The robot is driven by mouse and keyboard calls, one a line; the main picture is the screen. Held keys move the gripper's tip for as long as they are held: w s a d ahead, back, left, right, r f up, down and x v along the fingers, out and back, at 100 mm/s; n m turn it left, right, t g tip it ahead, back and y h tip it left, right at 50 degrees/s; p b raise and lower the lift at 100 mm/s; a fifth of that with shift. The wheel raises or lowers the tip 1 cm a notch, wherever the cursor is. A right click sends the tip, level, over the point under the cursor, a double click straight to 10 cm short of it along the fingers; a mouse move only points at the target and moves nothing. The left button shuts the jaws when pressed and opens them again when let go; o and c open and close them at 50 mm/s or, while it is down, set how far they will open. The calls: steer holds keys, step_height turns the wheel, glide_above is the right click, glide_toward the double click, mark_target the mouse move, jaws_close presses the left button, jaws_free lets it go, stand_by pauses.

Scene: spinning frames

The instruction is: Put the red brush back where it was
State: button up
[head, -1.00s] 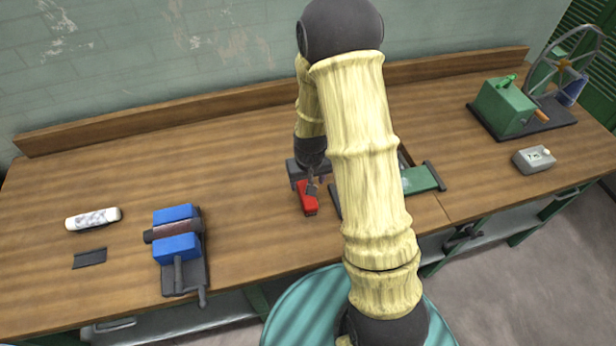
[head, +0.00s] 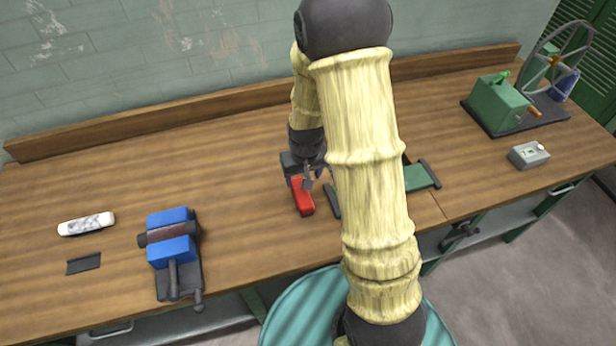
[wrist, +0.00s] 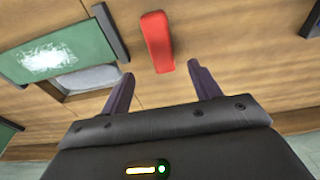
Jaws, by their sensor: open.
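The red brush (head: 303,197) lies on the wooden workbench, left of a dark bar (head: 333,201). It also shows in the wrist view (wrist: 157,42) as a plain red block just beyond my fingertips, roughly in line with the gap between them. My gripper (wrist: 162,84) is open, with nothing between its two dark fingers. In the head view my gripper (head: 313,180) is at the far end of the brush. The exact height of the fingers above the bench is hard to tell. My arm hides part of the bench right of the brush.
A green board (head: 420,177) lies right of my arm, partly hidden; its white patch shows in the wrist view. A green machine (head: 498,103) and grey box (head: 528,155) are at right.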

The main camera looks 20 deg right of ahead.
steer(key=s+r, duration=1.2)
steer(key=shift+s+t, duration=0.2)
steer(key=shift+t, duration=0.2)
steer(key=shift+r, duration=0.1)
steer(key=c, duration=0.5)
steer(key=shift+w+a, duration=0.1)
steer(key=shift+w, duration=0.05)
steer(key=shift+c, duration=0.3)
